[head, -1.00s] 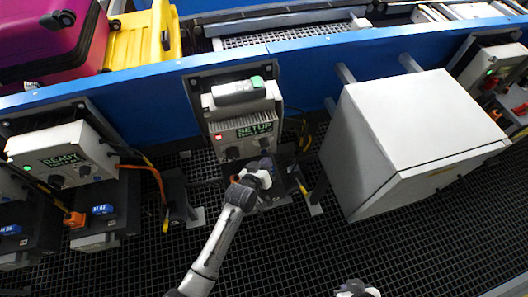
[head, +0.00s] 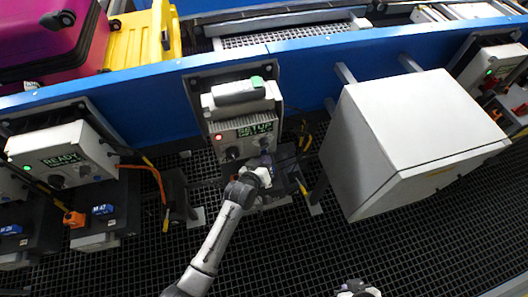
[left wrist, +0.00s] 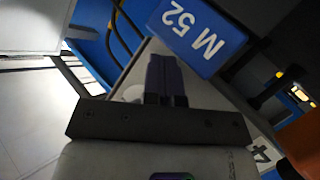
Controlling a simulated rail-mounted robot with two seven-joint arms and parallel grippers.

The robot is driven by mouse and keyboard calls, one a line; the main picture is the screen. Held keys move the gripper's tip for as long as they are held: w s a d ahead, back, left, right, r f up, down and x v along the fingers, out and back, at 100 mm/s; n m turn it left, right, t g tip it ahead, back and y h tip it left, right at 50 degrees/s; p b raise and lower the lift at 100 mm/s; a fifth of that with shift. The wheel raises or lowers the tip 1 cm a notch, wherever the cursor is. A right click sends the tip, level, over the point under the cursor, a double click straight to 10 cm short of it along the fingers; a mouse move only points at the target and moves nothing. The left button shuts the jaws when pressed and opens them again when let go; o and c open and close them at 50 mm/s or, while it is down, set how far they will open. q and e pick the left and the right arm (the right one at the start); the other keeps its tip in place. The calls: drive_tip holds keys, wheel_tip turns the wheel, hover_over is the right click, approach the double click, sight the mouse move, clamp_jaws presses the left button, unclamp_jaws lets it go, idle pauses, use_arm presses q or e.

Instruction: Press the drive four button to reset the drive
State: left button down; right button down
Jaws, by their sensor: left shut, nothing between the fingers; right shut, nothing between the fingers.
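The middle drive unit (head: 240,110) is a light grey box on the blue conveyor side. Its green display (head: 255,129) reads SETUP above a second line I cannot read, and a red light (head: 219,137) glows beside it. A dark knob (head: 232,153) sits below. My left gripper (head: 265,158) is shut and empty, close below the display, covering the unit's lower right. In the left wrist view its shut fingers (left wrist: 165,80) point at a pale surface beside a blue M 52 label (left wrist: 197,36). I cannot make out the drive four button or any contact. My right gripper (head: 357,287) is shut at the bottom edge.
A large grey cabinet (head: 410,135) stands to the right. Another drive unit (head: 62,155) at left shows READY with a green light. Orange and black cables (head: 150,178) hang between. A magenta suitcase (head: 50,40) and a yellow one (head: 140,40) lie on the conveyor above.

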use_arm(q)
drive_tip(key=shift+w+a, duration=0.1)
drive_tip(key=shift+w, duration=0.15)
idle(0.3)
drive_tip(key=shift+w, duration=0.15)
idle(0.5)
drive_tip(key=shift+s+r+p, duration=0.15)
drive_tip(key=shift+s+p, duration=0.35)
drive_tip(key=shift+s+d, duration=0.2)
drive_tip(key=shift+s, duration=0.1)
